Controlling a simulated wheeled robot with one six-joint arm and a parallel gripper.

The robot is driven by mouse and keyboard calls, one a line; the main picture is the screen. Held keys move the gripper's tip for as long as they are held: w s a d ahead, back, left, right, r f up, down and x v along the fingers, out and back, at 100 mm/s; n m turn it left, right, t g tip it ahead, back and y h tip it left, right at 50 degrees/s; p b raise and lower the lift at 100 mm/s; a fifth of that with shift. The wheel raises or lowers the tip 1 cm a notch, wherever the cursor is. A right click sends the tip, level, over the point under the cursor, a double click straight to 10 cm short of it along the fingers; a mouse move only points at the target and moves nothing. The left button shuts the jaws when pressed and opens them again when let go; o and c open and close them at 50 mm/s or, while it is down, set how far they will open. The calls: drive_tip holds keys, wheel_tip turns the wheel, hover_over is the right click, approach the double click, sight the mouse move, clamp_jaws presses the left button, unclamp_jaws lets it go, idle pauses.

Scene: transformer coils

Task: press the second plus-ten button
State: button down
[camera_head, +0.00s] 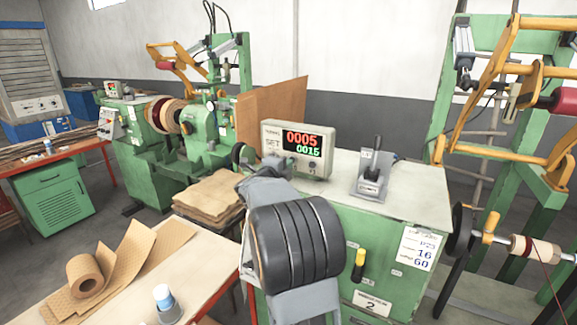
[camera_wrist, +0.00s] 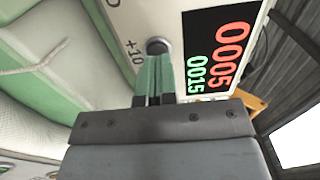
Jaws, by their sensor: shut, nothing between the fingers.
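The counter box (camera_head: 270,133) stands on the green cabinet and shows red 0005 above green 0015. Its display (camera_wrist: 211,60) also fills the upper right of the wrist view, turned sideways. A round dark button (camera_wrist: 157,45) sits beside a "+10" label on the box's pale face. My gripper (camera_wrist: 155,65) is shut and empty, its green fingers side by side. The fingertips are right at this button and overlap its lower edge; I cannot tell whether they press it. Part of another label shows at the top edge. In the head view my arm hides the box's lower left.
A lever unit (camera_head: 371,178) stands right of the box on the cabinet top (camera_head: 410,200). A brown board (camera_head: 290,100) rises behind the box. Stacked brown sheets (camera_head: 208,195) lie to the left, and a green winding machine (camera_head: 160,150) stands behind them.

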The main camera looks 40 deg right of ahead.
drive_tip(key=b+v, duration=0.2)
drive_tip(key=v, duration=0.9)
drive_tip(key=shift+a+b, duration=0.35)
drive_tip(key=shift+b, duration=0.05)
idle(1.7)
drive_tip(key=w+a+f+n+t+y, duration=0.1)
drive_tip(key=a+n+t+y, duration=0.4)
drive_tip(key=a+n+y, duration=0.35)
drive_tip(key=w+a+f+n+t+y, duration=0.2)
drive_tip(key=a+n+t+y, duration=0.3)
drive_tip(key=a+n, duration=0.5)
drive_tip(key=s+a+f+n+g+y, duration=0.2)
drive_tip(key=s+f+n+g, duration=0.3)
drive_tip(key=s, duration=0.4)
drive_tip(key=s+a+f+n+g+y, duration=0.1)
drive_tip(key=s+a+f+n+g, duration=0.2)
drive_tip(key=s+f+n+g, duration=0.3)
drive_tip(key=s+f+n, duration=0.2)
drive_tip(key=s+n, duration=0.1)
drive_tip(key=s, duration=0.1)
drive_tip(key=shift+a+f+y, duration=0.15)
drive_tip(key=shift+y, duration=0.2)
drive_tip(key=shift+s, duration=0.15)
